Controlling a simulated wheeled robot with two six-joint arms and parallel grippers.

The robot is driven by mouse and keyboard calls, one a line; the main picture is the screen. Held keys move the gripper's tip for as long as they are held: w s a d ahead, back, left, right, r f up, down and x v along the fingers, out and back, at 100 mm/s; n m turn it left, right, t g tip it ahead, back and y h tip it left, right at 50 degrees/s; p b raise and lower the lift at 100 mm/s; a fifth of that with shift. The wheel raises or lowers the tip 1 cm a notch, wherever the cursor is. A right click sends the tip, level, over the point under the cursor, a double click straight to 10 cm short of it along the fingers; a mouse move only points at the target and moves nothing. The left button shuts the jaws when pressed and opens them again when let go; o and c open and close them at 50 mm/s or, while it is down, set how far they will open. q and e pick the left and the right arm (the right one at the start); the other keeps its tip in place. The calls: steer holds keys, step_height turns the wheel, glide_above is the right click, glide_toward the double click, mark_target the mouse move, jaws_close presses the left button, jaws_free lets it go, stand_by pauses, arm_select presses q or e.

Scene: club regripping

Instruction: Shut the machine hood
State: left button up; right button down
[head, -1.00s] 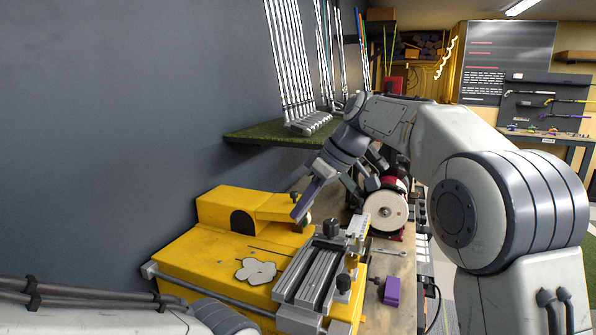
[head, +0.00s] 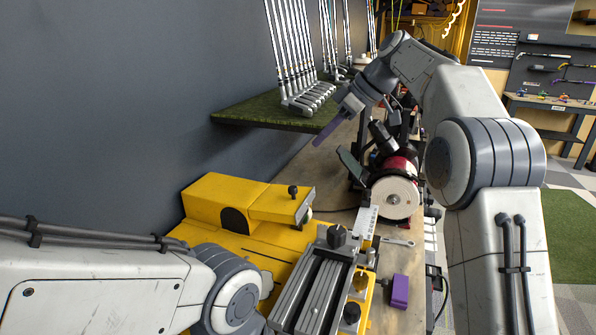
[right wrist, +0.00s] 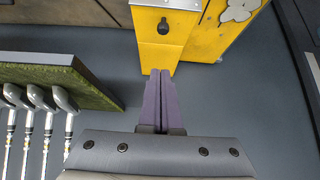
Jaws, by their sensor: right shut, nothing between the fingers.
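The yellow machine (head: 222,240) stands on the bench at lower centre. Its yellow hood (head: 272,203), with a black knob on top, lies roughly level beside the housing and looks lowered. A pale wheel shows under its right end. In the right wrist view the hood (right wrist: 158,52) and its knob are at the top. My right gripper (head: 318,143) has its purple fingers together and empty, above and beyond the hood, apart from it in the head view. The fingers also show in the right wrist view (right wrist: 160,74). My left arm crosses the lower left; its gripper is out of frame.
A green-topped shelf (head: 265,111) with several clubs stands against the wall, left of my right gripper. A grinder with a pale wheel (head: 395,197) is on the bench to the right. A clamp fixture (head: 318,290) and a purple block (head: 399,291) are nearer.

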steer(key=p, duration=0.2)
glide_above(298, 199)
steer(key=f, duration=0.7)
steer(key=shift+a+f, duration=0.25)
steer(key=shift+a, duration=0.05)
steer(key=shift+d+f, duration=0.15)
steer(key=shift+f, duration=0.85)
steer(key=shift+d+f, duration=0.15)
steer(key=shift+f, duration=0.8)
arm_select(q)
step_height(298, 199, up, 2)
steer(key=shift+r, duration=0.1)
arm_select(e)
steer(key=shift+f, duration=0.1)
